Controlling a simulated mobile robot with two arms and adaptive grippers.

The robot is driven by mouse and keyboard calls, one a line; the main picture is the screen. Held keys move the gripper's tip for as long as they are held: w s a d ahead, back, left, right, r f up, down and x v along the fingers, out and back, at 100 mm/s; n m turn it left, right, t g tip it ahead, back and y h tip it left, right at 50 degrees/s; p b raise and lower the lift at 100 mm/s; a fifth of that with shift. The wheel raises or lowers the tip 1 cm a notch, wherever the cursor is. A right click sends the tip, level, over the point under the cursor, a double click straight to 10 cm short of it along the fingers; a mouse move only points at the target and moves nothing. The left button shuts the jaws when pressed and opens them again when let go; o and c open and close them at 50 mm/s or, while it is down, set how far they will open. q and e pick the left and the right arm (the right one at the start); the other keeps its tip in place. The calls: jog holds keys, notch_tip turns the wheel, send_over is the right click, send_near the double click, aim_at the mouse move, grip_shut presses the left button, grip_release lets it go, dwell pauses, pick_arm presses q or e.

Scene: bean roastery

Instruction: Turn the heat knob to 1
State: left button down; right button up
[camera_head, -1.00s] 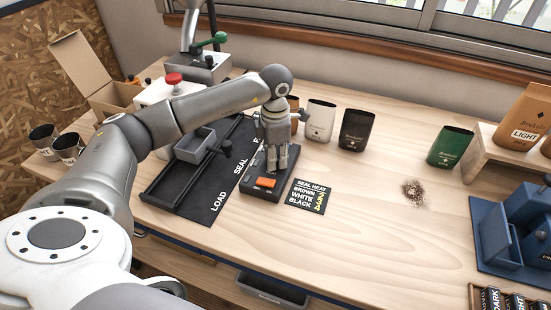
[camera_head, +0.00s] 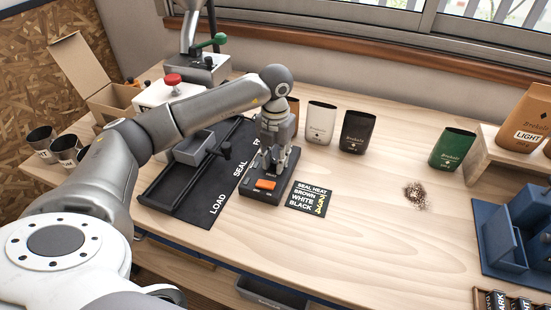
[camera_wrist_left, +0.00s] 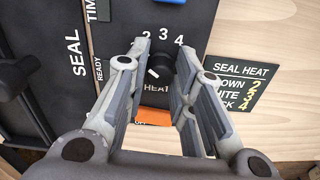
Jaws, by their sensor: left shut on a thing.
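The heat knob (camera_wrist_left: 159,66) is dark with a small white mark, on the sealer's black control box (camera_head: 248,199). In the left wrist view it sits between my left gripper's fingertips (camera_wrist_left: 161,58), which are shut on it from both sides. Printed numbers 2, 3 and 4 show beyond the knob; a 1 is not visible, and I cannot read the knob's setting for sure. In the head view my left gripper (camera_head: 271,162) points down at the far part of the box and hides the knob. My right gripper is not in view.
An orange switch (camera_head: 265,184) lies close to the fingers. A seal heat card (camera_head: 308,198) lists brown 2, white 3, black 4. Pouches, including a white one (camera_head: 321,123), stand behind. The sealer's grey tray (camera_head: 193,148) is left.

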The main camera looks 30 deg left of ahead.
aim_at(276, 160)
pick_arm(q)
jog(key=shift+n, duration=0.7)
jog(key=c, duration=1.2)
grip_release()
jog(key=shift+r, duration=0.15)
notch_tip(276, 160, up, 12)
